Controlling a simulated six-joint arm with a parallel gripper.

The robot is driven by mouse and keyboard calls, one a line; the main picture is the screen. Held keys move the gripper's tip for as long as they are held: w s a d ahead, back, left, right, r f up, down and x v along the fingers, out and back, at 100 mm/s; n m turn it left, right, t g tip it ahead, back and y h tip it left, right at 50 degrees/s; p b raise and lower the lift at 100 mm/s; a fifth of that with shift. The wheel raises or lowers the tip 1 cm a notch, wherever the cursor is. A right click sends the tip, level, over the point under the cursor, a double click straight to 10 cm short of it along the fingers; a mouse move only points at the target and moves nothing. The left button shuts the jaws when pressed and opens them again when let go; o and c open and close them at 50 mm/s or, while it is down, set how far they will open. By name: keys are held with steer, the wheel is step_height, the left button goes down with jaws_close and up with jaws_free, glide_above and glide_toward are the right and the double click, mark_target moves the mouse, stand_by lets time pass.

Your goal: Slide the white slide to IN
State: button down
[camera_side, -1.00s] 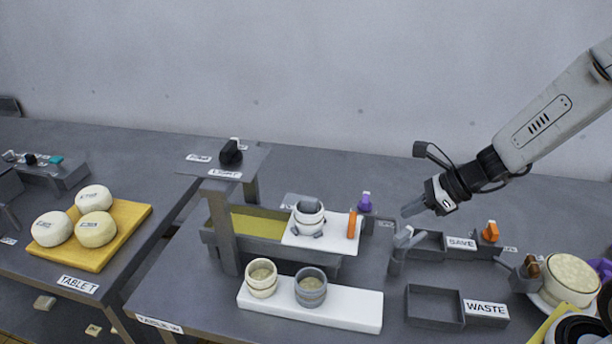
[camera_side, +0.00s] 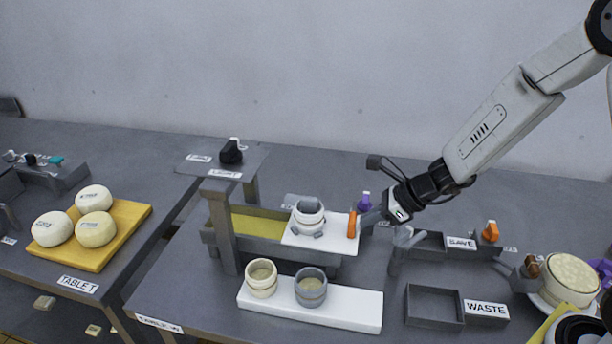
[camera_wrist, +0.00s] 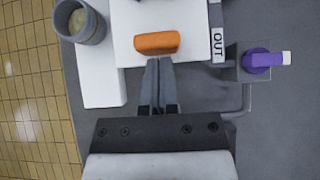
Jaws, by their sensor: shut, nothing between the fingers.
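The white slide (camera_side: 325,238) is a flat plate with an upright orange handle (camera_side: 351,225) at its right end. A white cup with grey feet (camera_side: 309,217) stands on it. The slide lies partly over a grey trough with a yellow-green inside (camera_side: 262,225). My gripper (camera_side: 366,219) is shut and empty, its tips just right of the orange handle. In the wrist view the shut fingers (camera_wrist: 158,65) point at the middle of the orange handle (camera_wrist: 157,42); whether they touch it I cannot tell. An OUT label (camera_wrist: 218,45) lies beside the slide.
A white block (camera_side: 345,308) with two cups is in front of the trough. A SAVE tray (camera_side: 428,245) and a WASTE tray (camera_side: 436,306) lie to the right. A black-knobbed stand (camera_side: 231,152) rises behind left.

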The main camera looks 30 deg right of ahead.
mark_target(318, 203)
steer(key=shift+a, duration=0.1)
stand_by(0.3)
steer(key=w+a, duration=1.1)
steer(key=shift+w+a, duration=0.3)
steer(key=shift+w, duration=0.05)
steer(key=shift+w+a+r, duration=0.1)
steer(key=shift+a, duration=0.05)
steer(key=shift+s+d, duration=0.3)
steer(key=shift+s, duration=0.05)
steer(key=shift+s+d, duration=1.05)
steer(key=shift+d, duration=0.1)
steer(key=v, duration=0.8)
steer(key=shift+s+d, duration=0.1)
steer(key=shift+d, duration=0.05)
steer(key=shift+v, duration=1)
